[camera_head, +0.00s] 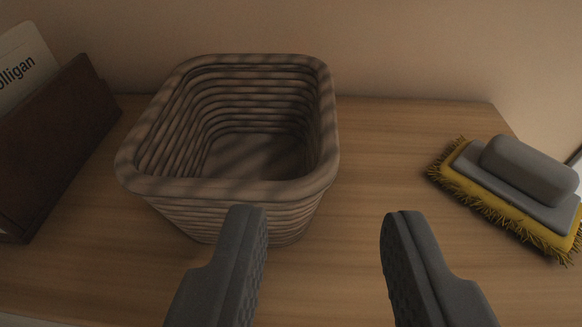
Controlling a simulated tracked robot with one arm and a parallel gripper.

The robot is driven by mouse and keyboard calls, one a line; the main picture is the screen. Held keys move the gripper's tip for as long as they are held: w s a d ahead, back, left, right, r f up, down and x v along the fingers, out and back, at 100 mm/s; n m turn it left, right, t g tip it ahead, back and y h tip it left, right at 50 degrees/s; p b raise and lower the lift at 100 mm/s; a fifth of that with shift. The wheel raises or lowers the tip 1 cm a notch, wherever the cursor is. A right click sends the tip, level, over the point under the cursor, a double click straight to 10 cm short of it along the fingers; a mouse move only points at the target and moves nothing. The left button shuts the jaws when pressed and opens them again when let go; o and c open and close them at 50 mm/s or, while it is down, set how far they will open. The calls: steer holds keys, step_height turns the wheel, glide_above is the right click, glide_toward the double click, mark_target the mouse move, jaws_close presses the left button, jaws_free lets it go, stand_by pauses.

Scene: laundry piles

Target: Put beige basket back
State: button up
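The beige basket (240,188) stands upright on a wooden surface, left of the middle of the view. It is woven in ribbed rows, has a rounded square rim and looks empty. My gripper (323,215) is open, with nothing between its two grey fingers. The left finger overlaps the basket's front right wall in the picture; I cannot tell whether they touch. The right finger is over bare wood, to the right of the basket.
The wooden top (400,150) is clear between the basket and a yellow-bristled brush with a grey handle (528,170) at right. A dark brown holder (62,145) with a white printed item (22,65) stands at left. A plain wall (420,45) rises behind.

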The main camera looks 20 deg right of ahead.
mark_target(327, 122)
steer(key=x, duration=0.6)
steer(key=shift+w+b, duration=0.1)
steer(key=shift+b, duration=0.3)
steer(key=shift+d+b+x, duration=0.15)
steer(key=shift+b+x, duration=0.15)
steer(key=shift+x, duration=1.05)
steer(key=shift+d+b+x, duration=0.15)
steer(key=shift+b+x, duration=0.15)
steer(key=shift+x, duration=1.05)
jaws_close()
